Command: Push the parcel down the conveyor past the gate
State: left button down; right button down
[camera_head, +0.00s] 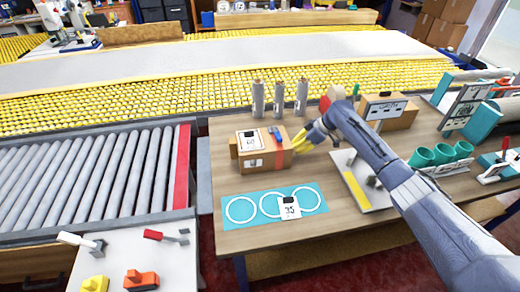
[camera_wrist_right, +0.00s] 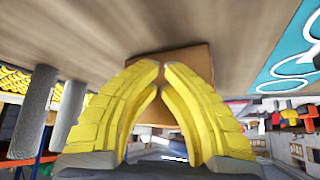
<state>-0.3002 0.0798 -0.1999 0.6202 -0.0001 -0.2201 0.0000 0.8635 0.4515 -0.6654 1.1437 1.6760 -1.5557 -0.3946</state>
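The parcel (camera_head: 262,160), a brown cardboard box with a white label, a blue item on top and an orange-red band, sits on the wooden table. My right gripper (camera_head: 296,142) has yellow fingers beside the parcel's right end. In the right wrist view the fingertips (camera_wrist_right: 161,66) come together with nothing seen between them. The parcel (camera_wrist_right: 190,58) shows behind them; whether they touch it is unclear. The grey roller conveyor (camera_head: 110,172) lies left of the table, with a red strip (camera_head: 182,168) along its right end. I cannot identify a gate for certain. My left gripper is out of view.
Several grey cylinders (camera_head: 279,98) stand behind the parcel. A teal mat with white rings (camera_head: 240,209) and a number card (camera_head: 289,208) lies in front. A metal plate (camera_head: 358,180) and teal cups (camera_head: 443,154) are to the right. A narrow gap separates conveyor and table.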

aim_at(238, 151)
jog(key=shift+a, duration=3.55)
jog(key=shift+s+a, duration=0.1)
jog(key=shift+a, duration=3.9)
jog(key=shift+s+a, duration=0.15)
jog(key=shift+a, duration=3.8)
